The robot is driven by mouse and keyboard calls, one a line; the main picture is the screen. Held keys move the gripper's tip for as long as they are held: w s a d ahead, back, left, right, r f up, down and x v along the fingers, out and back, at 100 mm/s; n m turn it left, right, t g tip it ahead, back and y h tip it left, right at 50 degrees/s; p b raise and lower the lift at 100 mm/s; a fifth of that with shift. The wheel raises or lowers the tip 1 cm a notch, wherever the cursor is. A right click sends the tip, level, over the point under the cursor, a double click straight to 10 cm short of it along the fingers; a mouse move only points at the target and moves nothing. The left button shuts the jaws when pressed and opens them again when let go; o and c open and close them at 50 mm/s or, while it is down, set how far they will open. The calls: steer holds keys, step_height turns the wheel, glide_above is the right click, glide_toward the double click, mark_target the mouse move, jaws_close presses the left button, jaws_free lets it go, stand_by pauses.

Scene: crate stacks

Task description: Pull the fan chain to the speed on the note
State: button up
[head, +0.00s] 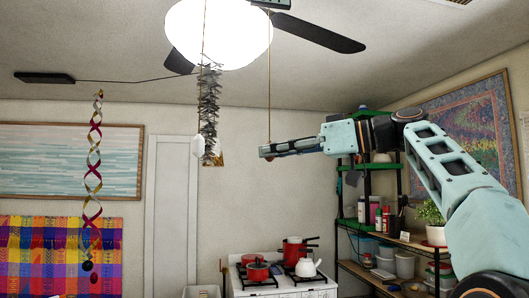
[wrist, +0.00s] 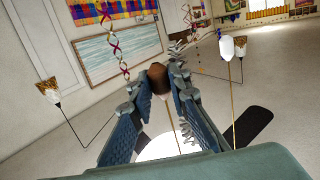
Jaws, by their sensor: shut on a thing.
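The ceiling fan (head: 320,33) hangs at the top of the head view, with a bright globe light (head: 218,32). Two pull chains hang from it. The right chain (head: 269,80) runs down to the tips of my gripper (head: 265,151). In the wrist view its brown knob (wrist: 158,76) sits between the two fingers of my gripper (wrist: 161,88), which is shut on it. The other chain ends in a white pull (head: 200,148), left of my gripper; it also shows in the wrist view (wrist: 227,48). I cannot read any note.
A silver tinsel spiral (head: 209,105) hangs close to the white pull. A coloured ribbon twist (head: 92,165) hangs at left. Below are a stove (head: 280,287) with red pots and a shelf (head: 385,240) with jars and a small white card (head: 405,237).

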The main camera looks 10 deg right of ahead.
steer(key=shift+f+b, duration=0.65)
steer(key=shift+f, duration=0.15)
steer(key=o, duration=0.9)
steer(key=shift+r, duration=0.1)
steer(key=shift+o, duration=0.2)
steer(key=v, duration=1.2)
